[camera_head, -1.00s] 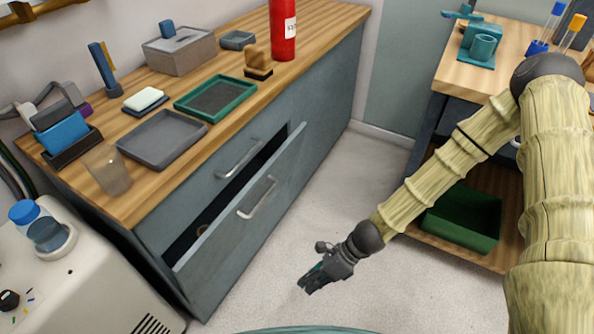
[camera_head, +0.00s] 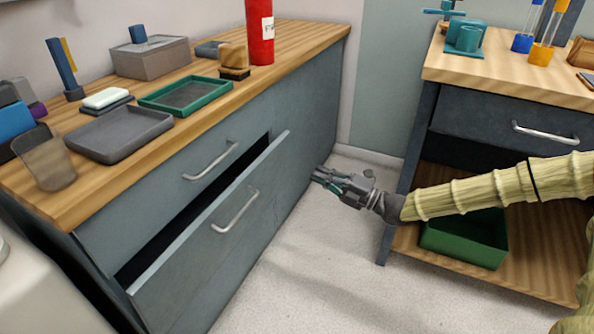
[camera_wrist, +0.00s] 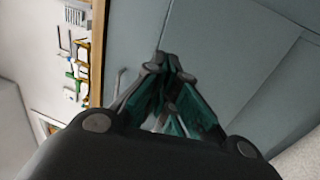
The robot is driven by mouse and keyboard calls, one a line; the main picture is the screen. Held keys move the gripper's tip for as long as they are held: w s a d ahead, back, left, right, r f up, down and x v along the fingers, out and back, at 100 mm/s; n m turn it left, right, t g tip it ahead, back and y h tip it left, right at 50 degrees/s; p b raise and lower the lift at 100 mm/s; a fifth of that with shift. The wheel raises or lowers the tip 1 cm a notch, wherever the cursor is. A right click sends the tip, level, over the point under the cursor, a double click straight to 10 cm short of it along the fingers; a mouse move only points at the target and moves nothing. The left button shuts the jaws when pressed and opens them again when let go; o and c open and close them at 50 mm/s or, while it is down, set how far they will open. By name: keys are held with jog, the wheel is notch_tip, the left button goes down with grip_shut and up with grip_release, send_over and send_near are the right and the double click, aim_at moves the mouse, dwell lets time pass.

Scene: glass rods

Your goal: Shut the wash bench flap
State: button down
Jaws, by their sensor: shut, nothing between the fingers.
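The wash bench flap (camera_head: 196,262) is a grey-blue front panel with a silver bar handle (camera_head: 236,210). It leans outward at the top, leaving a dark gap behind its upper edge. My gripper (camera_head: 318,176) is shut and empty, pointing left, to the right of the flap's far end and in front of the bench's plain front. I cannot tell whether it touches the bench. In the wrist view my closed fingertips (camera_wrist: 166,63) show against grey-blue panels with a seam; which panel lies right ahead is unclear.
The wash bench's wooden top (camera_head: 60,200) carries a grey tray (camera_head: 118,132), a green-rimmed tray (camera_head: 186,94) and a red cylinder (camera_head: 259,32). A second bench (camera_head: 510,75) stands at the right, with a green bin (camera_head: 465,240) on its lower shelf. The floor (camera_head: 310,270) between is clear.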

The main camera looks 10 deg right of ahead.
jog(key=b, duration=0.5)
send_near(271, 152)
jog(key=x, duration=0.5)
jog(key=shift+a, duration=0.1)
jog(key=shift+b+x, duration=0.3)
jog(key=shift+x, duration=0.6)
jog(key=shift+r, duration=0.15)
jog(key=shift+r+p, duration=0.1)
jog(key=shift+p, duration=0.25)
